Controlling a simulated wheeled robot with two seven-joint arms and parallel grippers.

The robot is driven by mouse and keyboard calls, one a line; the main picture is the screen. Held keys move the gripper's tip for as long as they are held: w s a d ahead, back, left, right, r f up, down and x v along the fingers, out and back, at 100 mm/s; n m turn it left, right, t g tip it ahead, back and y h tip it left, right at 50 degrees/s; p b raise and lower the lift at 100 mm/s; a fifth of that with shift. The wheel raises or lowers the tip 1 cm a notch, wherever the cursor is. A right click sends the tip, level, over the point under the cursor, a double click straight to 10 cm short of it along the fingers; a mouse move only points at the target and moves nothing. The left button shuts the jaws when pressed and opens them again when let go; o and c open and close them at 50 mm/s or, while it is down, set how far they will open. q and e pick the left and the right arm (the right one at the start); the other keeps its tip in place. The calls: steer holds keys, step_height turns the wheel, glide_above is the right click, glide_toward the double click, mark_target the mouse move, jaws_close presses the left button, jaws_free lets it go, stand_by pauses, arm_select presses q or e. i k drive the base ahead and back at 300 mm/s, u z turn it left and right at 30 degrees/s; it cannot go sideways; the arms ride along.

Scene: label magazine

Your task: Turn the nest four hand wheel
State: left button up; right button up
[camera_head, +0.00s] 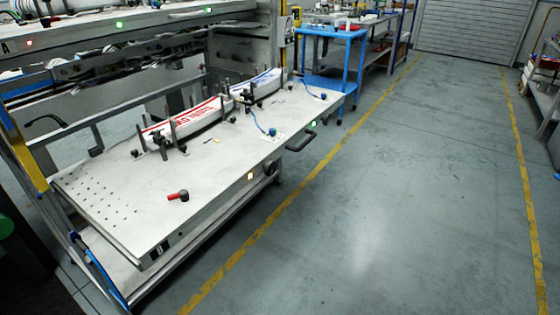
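A pale metal table (110,220) with a magazine of labels runs along the left. Two label stacks stand between dark posts on it, one with red print (190,124) and one with blue print (257,86). A small dark round part (269,169) on the table's front side may be a hand wheel; it is too small to tell. A dark oval handle (300,142) sticks out further along that edge. I cannot read any nest number or tell which part is the nest four hand wheel. Neither of my grippers is in view.
A red-handled clamp (178,196) lies on the tabletop, and blue knobs (272,132) sit near its front edge. A blue cart (338,60) stands beyond the table. The grey floor (400,200) between the yellow lines is clear.

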mark_target(271, 167)
steer(key=z, duration=1.15)
steer(key=i, duration=2.85)
steer(key=u, duration=2.7)
